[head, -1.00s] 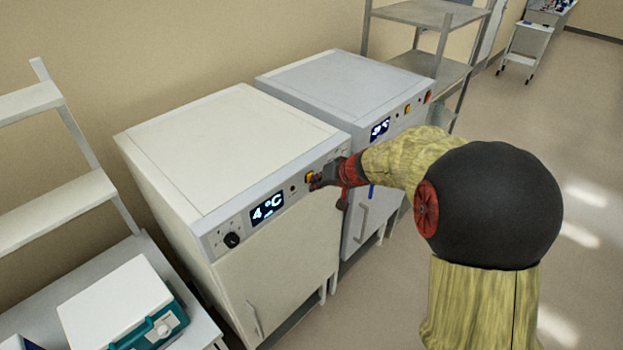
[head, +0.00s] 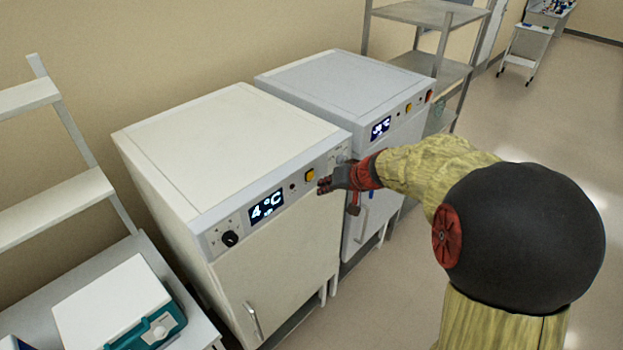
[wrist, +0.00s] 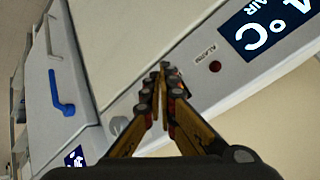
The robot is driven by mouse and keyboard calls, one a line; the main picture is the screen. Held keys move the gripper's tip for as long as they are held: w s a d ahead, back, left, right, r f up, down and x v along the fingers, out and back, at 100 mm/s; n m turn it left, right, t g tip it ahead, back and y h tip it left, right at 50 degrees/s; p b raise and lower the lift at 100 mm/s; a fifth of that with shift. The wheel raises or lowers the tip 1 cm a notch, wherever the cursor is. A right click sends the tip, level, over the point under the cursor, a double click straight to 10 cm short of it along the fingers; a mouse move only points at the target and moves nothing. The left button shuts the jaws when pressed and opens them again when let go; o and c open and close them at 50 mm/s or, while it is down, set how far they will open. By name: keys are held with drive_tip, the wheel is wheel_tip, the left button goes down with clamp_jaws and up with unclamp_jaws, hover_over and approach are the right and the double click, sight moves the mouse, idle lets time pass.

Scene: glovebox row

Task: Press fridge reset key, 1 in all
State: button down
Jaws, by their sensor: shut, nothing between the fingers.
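The cream fridge (head: 228,150) stands nearest and its display (head: 266,206) reads 4 °C; the display also shows in the wrist view (wrist: 262,25). A yellow square key (head: 310,175) sits on its front panel, right of a small red lamp (head: 292,187). The lamp shows in the wrist view (wrist: 214,66) beside the word ALARM. My gripper (head: 322,186) is shut and empty, its tips just right of and below the key in the head view. In the wrist view my gripper (wrist: 162,72) covers the panel where the key would be. I cannot tell whether the tips touch the panel.
A second grey unit (head: 335,90) stands to the right, with its own display (head: 381,128) and yellow key (head: 409,108). A black knob (head: 230,239) is at the left of the fridge panel. A bench with a white and teal box (head: 118,305) stands at lower left.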

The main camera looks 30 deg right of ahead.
drive_tip(key=s, duration=0.1)
drive_tip(key=s+d+b, duration=0.1)
drive_tip(key=s, duration=0.1)
drive_tip(key=shift+s+b, duration=0.15)
drive_tip(key=shift+b, duration=0.15)
idle(0.7)
drive_tip(key=s+a+f+n+g+b, duration=0.1)
drive_tip(key=s+a+f+b, duration=0.1)
drive_tip(key=s+a+b, duration=0.3)
drive_tip(key=s+a+f+n+g+h+b, duration=0.1)
drive_tip(key=s+a+f+n+b, duration=0.1)
drive_tip(key=s+a+b, duration=0.4)
drive_tip(key=s+a+f+n+g+h+b, duration=0.1)
drive_tip(key=s+a+f+b, duration=0.3)
drive_tip(key=s, duration=1)
drive_tip(key=shift+a+f+n+b, duration=0.3)
drive_tip(key=shift+a+b, duration=0.35)
drive_tip(key=shift+b, duration=0.35)
